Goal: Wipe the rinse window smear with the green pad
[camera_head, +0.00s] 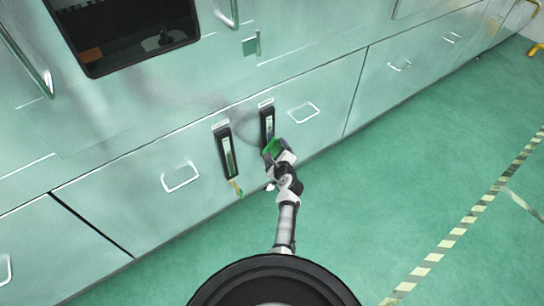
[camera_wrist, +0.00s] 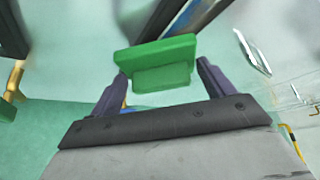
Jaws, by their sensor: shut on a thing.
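My gripper (camera_head: 279,159) is shut on the green pad (camera_head: 272,147), in front of the machine's lower panel. In the wrist view the green pad (camera_wrist: 155,55) sits between the two dark fingers of my gripper (camera_wrist: 160,80), its broad face turned away from the palm. Two narrow upright windows in black frames are on the panel: a left one (camera_head: 228,152) and a right one (camera_head: 267,122). The pad is just below the right one and overlaps its lower end. I cannot tell whether they touch. A faint grey smudge (camera_head: 242,124) shows between the windows; I cannot make out a smear on the glass.
Wire handles stand out from the panels, one left (camera_head: 180,177) and one right (camera_head: 303,113). A yellow fitting (camera_head: 237,187) hangs below the left window. A large dark opening (camera_head: 125,35) is at upper left. The green floor (camera_head: 400,190) is clear to the right, with a striped line.

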